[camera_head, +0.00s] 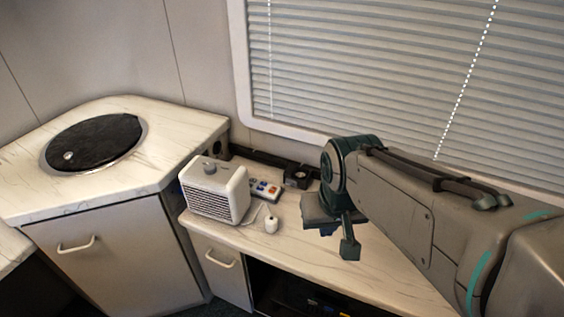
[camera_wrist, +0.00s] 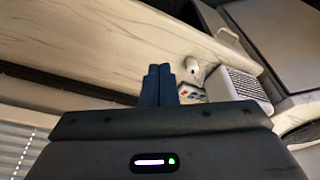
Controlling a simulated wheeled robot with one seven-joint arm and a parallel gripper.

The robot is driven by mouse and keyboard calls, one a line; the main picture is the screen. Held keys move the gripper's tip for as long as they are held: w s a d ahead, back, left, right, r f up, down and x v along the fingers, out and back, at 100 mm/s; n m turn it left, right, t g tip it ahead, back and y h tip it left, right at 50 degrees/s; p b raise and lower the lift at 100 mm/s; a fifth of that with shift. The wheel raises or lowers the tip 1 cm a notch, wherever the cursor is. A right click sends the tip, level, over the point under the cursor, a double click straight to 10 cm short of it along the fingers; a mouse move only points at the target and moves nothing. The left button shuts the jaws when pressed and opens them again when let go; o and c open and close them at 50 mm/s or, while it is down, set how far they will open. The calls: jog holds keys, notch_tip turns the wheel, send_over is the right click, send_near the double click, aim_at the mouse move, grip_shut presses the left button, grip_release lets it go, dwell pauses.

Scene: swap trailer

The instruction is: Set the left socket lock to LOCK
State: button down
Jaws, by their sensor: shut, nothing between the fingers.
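My gripper (camera_head: 349,246) hangs over the right part of the counter, pointing down, apart from the things on it. In the wrist view its two blue fingers (camera_wrist: 158,85) are together, with nothing between them. A light panel with red and blue buttons (camera_head: 264,188) lies on the counter left of my gripper; it also shows in the wrist view (camera_wrist: 191,93). A dark box-like fitting (camera_head: 298,177) stands at the back of the counter, between the panel and my arm. I cannot tell which part is the left socket lock or how it is set.
A white box with a grille and a top knob (camera_head: 213,189) stands left of the panel. A window blind (camera_head: 370,75) is behind. A higher cabinet (camera_head: 105,235) closes off the left.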

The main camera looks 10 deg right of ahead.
aim_at(291, 182)
jog(key=w+a+f+m+h+b, duration=0.1)
jog(key=w+f, duration=0.4)
jog(key=w, duration=0.5)
jog(key=w+a+f+m+h+b, duration=0.1)
jog(key=w+f+m+b, duration=0.3)
jog(key=w, duration=0.6)
jog(key=w+a+f+m+h+b, duration=0.1)
jog(key=w+f+b, duration=0.3)
jog(key=w, duration=0.7)
notch_tip(291, 182, down, 2)
jog(key=shift+a+f+m, duration=0.1)
jog(key=shift+a+m, duration=0.8)
jog(key=shift+w, duration=0.1)
jog(key=b+x, duration=0.1)
jog(key=x, duration=0.8)
jog(key=shift+w+f, duration=0.2)
jog(key=shift+f, duration=0.1)
jog(key=w+d, duration=0.2)
jog(key=shift+w+d+f+p, duration=0.1)
jog(key=shift+w+d+p, duration=0.05)
jog(key=shift+w+p, duration=0.15)
jog(key=shift+w+d, duration=0.25)
jog(key=shift+w, duration=0.05)
jog(key=shift+a+t, duration=0.1)
jog(key=shift+t, duration=0.2)
